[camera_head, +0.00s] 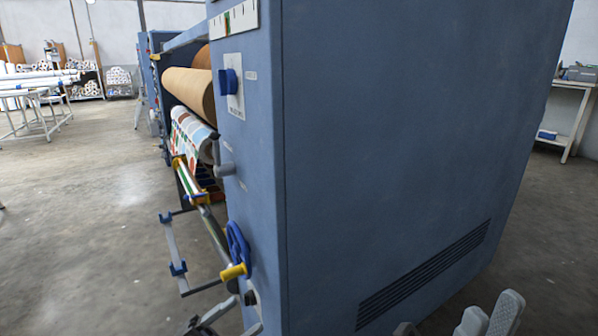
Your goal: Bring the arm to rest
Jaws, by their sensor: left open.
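My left gripper (222,314) shows at the bottom edge, left of the blue machine's near corner. It is open and looks empty, below the blue and yellow handle (238,250) and apart from it. Most of my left arm is out of the picture. My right gripper (490,315) shows at the bottom right as pale grey finger pieces in front of the machine's side panel. Its lower part is cut off, so how far its jaws are parted is unclear.
The tall blue calender press (390,130) fills the middle and right. A brown roller (190,92), printed fabric (192,132) and a rail frame (172,245) lie along its left face. Open floor (80,220) is at left. A bench (572,110) stands far right.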

